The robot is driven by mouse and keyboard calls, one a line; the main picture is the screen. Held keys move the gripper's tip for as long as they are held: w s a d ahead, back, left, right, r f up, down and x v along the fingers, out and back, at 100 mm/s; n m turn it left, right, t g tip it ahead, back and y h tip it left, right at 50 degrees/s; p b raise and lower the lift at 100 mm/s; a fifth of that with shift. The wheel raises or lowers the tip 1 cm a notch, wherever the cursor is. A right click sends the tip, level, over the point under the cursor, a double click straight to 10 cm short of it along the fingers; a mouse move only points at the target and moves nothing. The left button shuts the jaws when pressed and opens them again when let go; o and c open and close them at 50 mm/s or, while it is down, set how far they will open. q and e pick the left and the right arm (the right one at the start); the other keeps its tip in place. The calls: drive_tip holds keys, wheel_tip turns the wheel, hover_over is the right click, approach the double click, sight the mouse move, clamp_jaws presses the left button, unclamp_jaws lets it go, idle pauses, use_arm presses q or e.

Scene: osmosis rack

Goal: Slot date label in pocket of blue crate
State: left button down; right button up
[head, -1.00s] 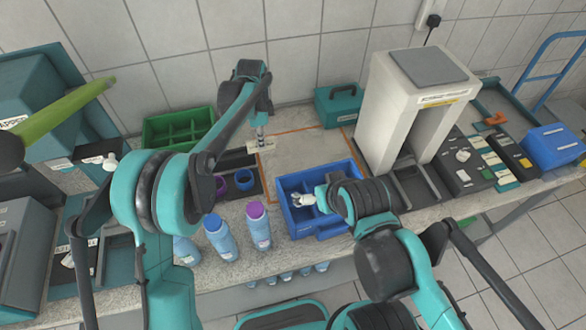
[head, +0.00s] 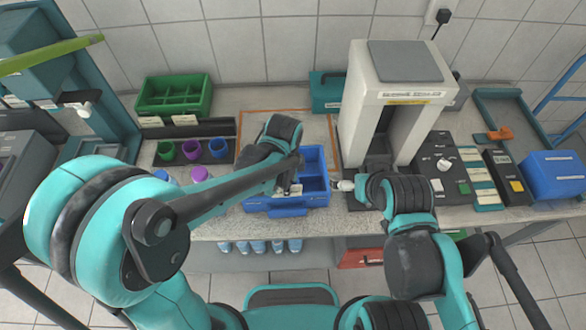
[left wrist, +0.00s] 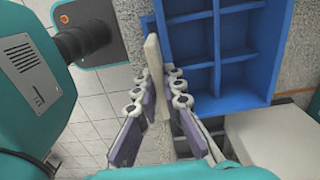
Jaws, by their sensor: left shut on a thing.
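The blue crate (head: 314,160) with compartments stands on the counter, partly covered by my left arm in the head view. My left gripper (head: 291,190) is over the crate's front part. In the left wrist view my left gripper (left wrist: 157,95) is shut on a thin beige label (left wrist: 152,55), seen nearly edge-on. The label is beside the crate wall (left wrist: 163,45); I cannot tell whether they touch. The pocket cannot be made out. My right gripper (head: 346,185) is just right of the crate; its jaws are too small to read.
A green crate (head: 174,107) and several coloured cups (head: 190,150) are at the left. A white machine (head: 352,110) stands behind right, and a teal box (head: 327,104) at the back. Bottles hang below the counter's front edge.

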use_arm(q)
drive_tip(key=shift+s+f, duration=0.1)
drive_tip(key=shift+s, duration=0.05)
drive_tip(key=shift+a+f+b, duration=0.1)
drive_tip(key=shift+f+b, duration=0.3)
drive_tip(key=shift+f, duration=0.05)
drive_tip(key=shift+f+b, duration=1.1)
drive_tip(key=shift+f, duration=0.4)
drive_tip(key=shift+w, duration=0.2)
drive_tip(key=shift+f+b, duration=0.25)
drive_tip(key=shift+b, duration=0.1)
drive_tip(key=shift+r, duration=0.25)
drive_tip(key=c, duration=1.6)
unclamp_jaws()
